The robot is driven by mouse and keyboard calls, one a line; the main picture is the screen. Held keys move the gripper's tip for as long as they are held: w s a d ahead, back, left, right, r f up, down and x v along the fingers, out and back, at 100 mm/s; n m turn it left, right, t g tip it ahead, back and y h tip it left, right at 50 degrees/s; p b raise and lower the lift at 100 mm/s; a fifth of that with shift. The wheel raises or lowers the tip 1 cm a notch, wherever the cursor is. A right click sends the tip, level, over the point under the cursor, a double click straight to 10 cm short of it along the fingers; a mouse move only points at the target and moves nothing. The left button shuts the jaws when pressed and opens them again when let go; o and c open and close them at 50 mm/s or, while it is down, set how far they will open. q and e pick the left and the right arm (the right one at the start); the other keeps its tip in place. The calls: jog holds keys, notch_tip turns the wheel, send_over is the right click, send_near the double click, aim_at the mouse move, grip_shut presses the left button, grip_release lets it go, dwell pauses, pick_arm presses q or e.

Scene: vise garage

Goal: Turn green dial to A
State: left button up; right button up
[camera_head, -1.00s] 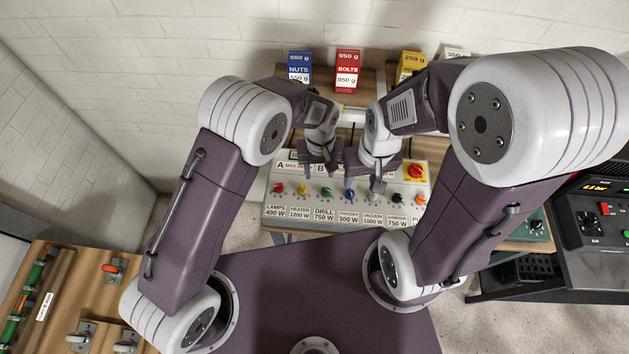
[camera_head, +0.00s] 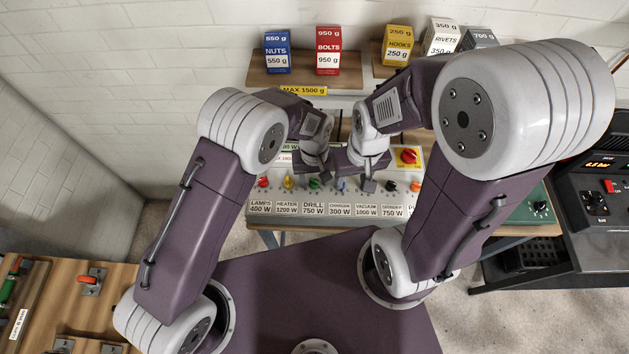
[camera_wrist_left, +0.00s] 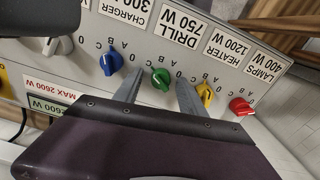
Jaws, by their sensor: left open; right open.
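The green dial (camera_head: 314,183) is on the white control panel, above the DRILL 750 W label (camera_head: 313,209). In the left wrist view, the green dial (camera_wrist_left: 161,78) lies between the two grey fingers of my left gripper (camera_wrist_left: 159,85). The fingers are spread, and gaps show on both sides of the dial. The exact setting of its pointer is hard to read. In the head view, my left gripper (camera_head: 314,168) is just above the green dial, its fingertips mostly hidden. My right gripper (camera_head: 369,180) is near the panel's blue and black dials, empty.
Neighbouring dials are close: the blue dial (camera_wrist_left: 111,62) and yellow dial (camera_wrist_left: 205,94) flank the green one, with the red dial (camera_wrist_left: 240,106) beyond. A red-on-yellow switch (camera_head: 409,157) is at the panel's right. Shelves with boxes (camera_head: 328,52) are behind.

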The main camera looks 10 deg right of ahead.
pick_arm(q)
jog(key=shift+a+r, duration=0.1)
jog(key=c, duration=0.8)
grip_shut()
jog(key=m, duration=0.7)
jog(key=shift+m, duration=0.3)
jog(key=m, duration=0.4)
jog(key=shift+b, duration=0.3)
jog(key=shift+m, duration=2)
